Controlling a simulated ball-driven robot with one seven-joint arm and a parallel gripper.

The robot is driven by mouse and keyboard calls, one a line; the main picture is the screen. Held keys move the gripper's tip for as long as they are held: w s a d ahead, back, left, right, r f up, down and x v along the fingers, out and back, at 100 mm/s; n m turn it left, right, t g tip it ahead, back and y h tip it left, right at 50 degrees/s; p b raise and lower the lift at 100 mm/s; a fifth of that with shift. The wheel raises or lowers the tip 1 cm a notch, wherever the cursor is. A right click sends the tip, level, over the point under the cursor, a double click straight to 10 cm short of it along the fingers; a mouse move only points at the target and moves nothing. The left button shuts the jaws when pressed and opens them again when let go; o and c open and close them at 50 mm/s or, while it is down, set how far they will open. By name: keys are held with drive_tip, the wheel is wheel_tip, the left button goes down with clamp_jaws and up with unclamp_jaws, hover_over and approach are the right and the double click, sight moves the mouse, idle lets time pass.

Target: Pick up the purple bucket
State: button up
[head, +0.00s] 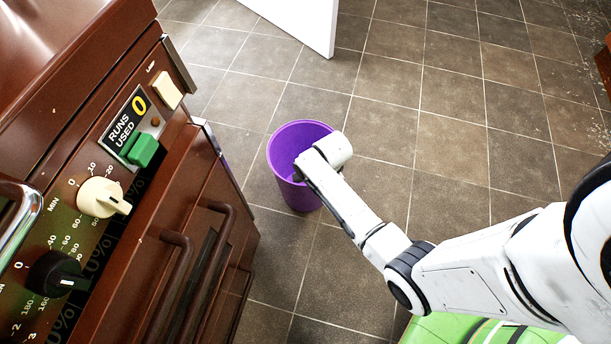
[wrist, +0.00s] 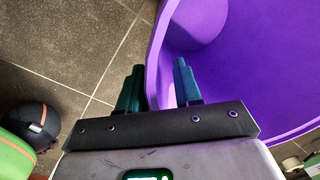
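The purple bucket (head: 284,150) stands upright on the tiled floor, just right of the brown wall unit. In the wrist view the bucket (wrist: 262,70) fills the upper right, with its curved rim running down toward my gripper. My gripper (wrist: 158,88) straddles the rim, its left finger outside the wall and its right finger inside. The fingers are apart, with a gap showing between the right finger and the rim. In the head view my white arm reaches over the bucket's right side and hides part of the rim and the fingers.
The brown unit (head: 207,170) with knobs, a green button and bar handles stands close at the bucket's left. A white panel (head: 305,20) stands on the floor beyond the bucket. Open tiled floor (head: 450,140) lies to the right and behind.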

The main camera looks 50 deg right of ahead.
drive_tip(key=shift+f, duration=0.2)
idle(0.6)
drive_tip(key=shift+c, duration=0.4)
clamp_jaws()
idle(0.9)
